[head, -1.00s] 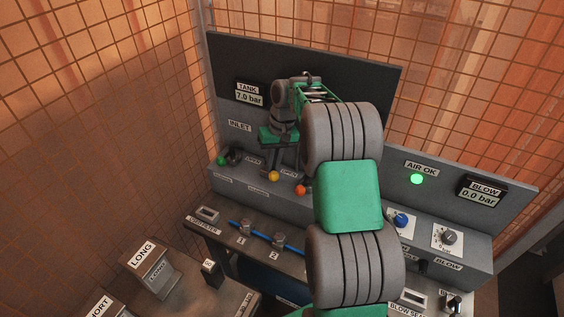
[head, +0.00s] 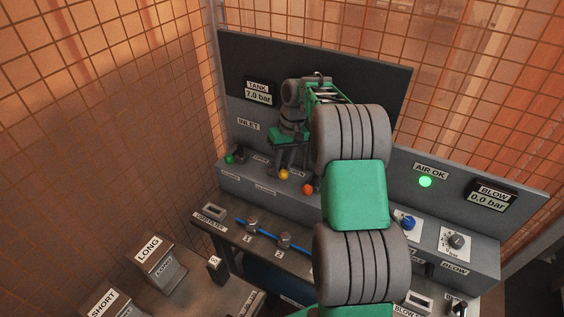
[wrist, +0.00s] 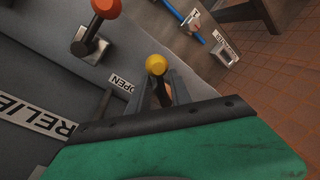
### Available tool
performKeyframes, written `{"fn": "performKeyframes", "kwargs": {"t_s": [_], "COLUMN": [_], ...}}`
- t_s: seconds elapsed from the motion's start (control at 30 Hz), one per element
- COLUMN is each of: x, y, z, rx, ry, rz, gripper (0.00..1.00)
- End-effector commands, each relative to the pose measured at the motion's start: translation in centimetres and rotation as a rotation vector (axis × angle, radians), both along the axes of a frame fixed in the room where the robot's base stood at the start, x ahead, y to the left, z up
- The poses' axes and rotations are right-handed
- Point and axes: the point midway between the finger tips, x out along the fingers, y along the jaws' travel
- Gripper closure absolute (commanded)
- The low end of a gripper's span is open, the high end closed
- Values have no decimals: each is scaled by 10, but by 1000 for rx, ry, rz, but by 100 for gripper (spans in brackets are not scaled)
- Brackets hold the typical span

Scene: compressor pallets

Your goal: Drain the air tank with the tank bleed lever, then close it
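My gripper (head: 286,163) is at the yellow-knobbed lever (head: 284,174) on the panel's ledge. In the wrist view its fingers (wrist: 161,88) stand on either side of the lever below the yellow knob (wrist: 156,64), with gaps beside the stalk, so it looks open. An "OPEN" label (wrist: 122,86) lies beside this lever. An orange-red-knobbed lever (head: 307,189) stands to its right and a green-knobbed one (head: 229,159) to its left. No readable label shows which one is the tank bleed. The tank display (head: 258,96) reads 7.0 bar.
A green lamp (head: 425,182) under "AIR OK" is lit. The blow display (head: 488,198) reads 0.0 bar. A blue knob (head: 406,222) and a grey dial (head: 456,241) sit at right. A lower bench with a blue hose (head: 266,234) runs in front. Mesh walls enclose the panel.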

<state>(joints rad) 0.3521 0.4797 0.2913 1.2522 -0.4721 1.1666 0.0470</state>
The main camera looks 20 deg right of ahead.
Motion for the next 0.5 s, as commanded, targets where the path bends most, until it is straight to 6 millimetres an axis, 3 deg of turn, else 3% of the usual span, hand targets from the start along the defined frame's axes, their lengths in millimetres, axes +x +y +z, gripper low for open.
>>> {"fn": "performKeyframes", "kwargs": {"t_s": [0.33, 0.5], "x": [3, 3], "y": [-1, -1], "z": [5, 32], "rx": [-2, -3], "ry": [-10, -10], "rz": [-2, -1], "gripper": [68, 68]}}
